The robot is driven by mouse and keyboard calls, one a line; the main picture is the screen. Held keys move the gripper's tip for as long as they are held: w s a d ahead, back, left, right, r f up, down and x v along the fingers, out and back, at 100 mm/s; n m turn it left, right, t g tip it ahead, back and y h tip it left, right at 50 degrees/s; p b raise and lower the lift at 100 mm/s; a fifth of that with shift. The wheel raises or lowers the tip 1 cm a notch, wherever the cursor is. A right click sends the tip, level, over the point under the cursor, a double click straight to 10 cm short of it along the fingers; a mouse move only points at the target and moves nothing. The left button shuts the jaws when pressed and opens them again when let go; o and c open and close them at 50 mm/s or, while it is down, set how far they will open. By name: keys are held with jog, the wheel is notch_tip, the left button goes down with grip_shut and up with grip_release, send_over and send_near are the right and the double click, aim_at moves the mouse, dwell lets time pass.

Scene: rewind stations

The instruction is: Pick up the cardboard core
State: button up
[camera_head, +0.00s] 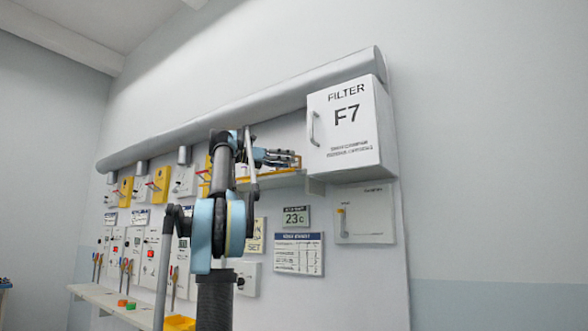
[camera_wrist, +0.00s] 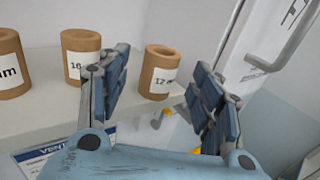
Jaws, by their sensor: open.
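Cardboard cores stand upright on a pale shelf in the wrist view. One core (camera_wrist: 162,58), with a white label that seems to start with "17", shows between the fingers of my gripper (camera_wrist: 162,75), a little beyond them. A second core (camera_wrist: 79,42), labelled "16" with the rest hidden, stands just left of the left finger. A third core (camera_wrist: 11,65), its label ending in "m", is cut by the left edge. My gripper is open and empty. In the head view my gripper (camera_head: 283,157) is at the shelf, left of the filter box; the cores cannot be made out there.
The box's handle (camera_wrist: 283,45) is close to the right finger in the wrist view. Wall stations with yellow parts (camera_head: 126,188) line the left.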

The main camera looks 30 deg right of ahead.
aim_at(296, 158)
jog(key=shift+x, duration=2.45)
jog(key=shift+w+f, duration=0.1)
jog(key=shift+f, duration=0.05)
jog(key=c, duration=1.1)
jog(key=shift+a+r, duration=0.2)
jog(key=shift+r, duration=0.5)
notch_tip(296, 158, up, 5)
jog(key=shift+r, duration=0.15)
jog(key=shift+r, duration=0.15)
jog(key=s+a, duration=0.4)
jog(key=a, duration=0.5)
jog(key=s+a, duration=0.3)
jog(key=a, duration=0.6)
jog(key=shift+s, duration=0.35)
